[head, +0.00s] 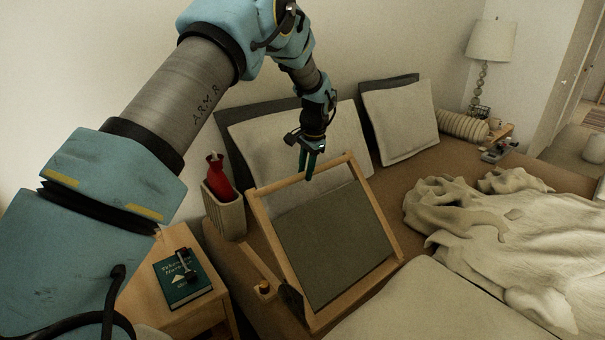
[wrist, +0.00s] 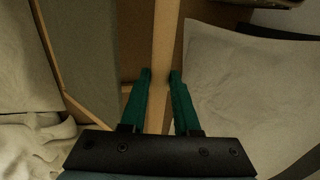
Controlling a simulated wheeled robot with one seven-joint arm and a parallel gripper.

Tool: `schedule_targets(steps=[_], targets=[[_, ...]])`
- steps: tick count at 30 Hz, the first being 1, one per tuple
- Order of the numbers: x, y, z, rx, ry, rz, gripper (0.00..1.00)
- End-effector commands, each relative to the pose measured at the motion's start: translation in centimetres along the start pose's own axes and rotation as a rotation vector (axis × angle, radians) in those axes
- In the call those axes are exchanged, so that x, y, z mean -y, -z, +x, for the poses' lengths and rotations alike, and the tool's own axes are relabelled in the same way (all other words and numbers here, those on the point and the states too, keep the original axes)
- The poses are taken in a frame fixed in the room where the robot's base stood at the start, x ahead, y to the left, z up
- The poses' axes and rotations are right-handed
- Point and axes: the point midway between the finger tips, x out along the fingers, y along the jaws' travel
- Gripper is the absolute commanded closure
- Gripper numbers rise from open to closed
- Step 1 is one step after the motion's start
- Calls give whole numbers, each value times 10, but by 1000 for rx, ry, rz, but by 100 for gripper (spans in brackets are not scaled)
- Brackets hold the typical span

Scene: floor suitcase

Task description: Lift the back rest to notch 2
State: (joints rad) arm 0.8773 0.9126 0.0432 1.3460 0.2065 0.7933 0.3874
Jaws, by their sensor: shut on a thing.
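The back rest (head: 335,245) is a wooden frame with a grey-green cloth panel. It stands tilted up on the bed, its upper end toward the pillows. My gripper (head: 308,168) is at its top rail, toward the left half of that rail. In the wrist view, the pale wooden rail (wrist: 166,35) runs between the two green fingers of my gripper (wrist: 160,77), and they are shut on it. The grey panel (wrist: 85,60) shows left of the rail there. The notches and the support behind the panel are hidden, so I cannot tell which notch it sits at.
Pillows (head: 398,120) lie behind the frame. A ribbed holder (head: 225,214) with a red bottle (head: 216,175) stands left of it. A nightstand (head: 190,318) carries a green book (head: 183,277). A crumpled blanket (head: 500,235) covers the right of the bed. A lamp (head: 491,42) stands at the back.

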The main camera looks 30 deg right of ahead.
Motion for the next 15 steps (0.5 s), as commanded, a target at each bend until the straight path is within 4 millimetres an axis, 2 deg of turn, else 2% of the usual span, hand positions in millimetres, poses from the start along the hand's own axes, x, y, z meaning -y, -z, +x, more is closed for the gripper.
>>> schedule_targets(steps=[4, 13, 14, 15], targets=[[-11, 2, -12, -6, 38, 3, 100], [-11, 1, -14, -6, 42, -1, 100], [-11, 1, -14, -6, 42, -1, 68], [-11, 1, -14, -6, 42, -1, 64]])
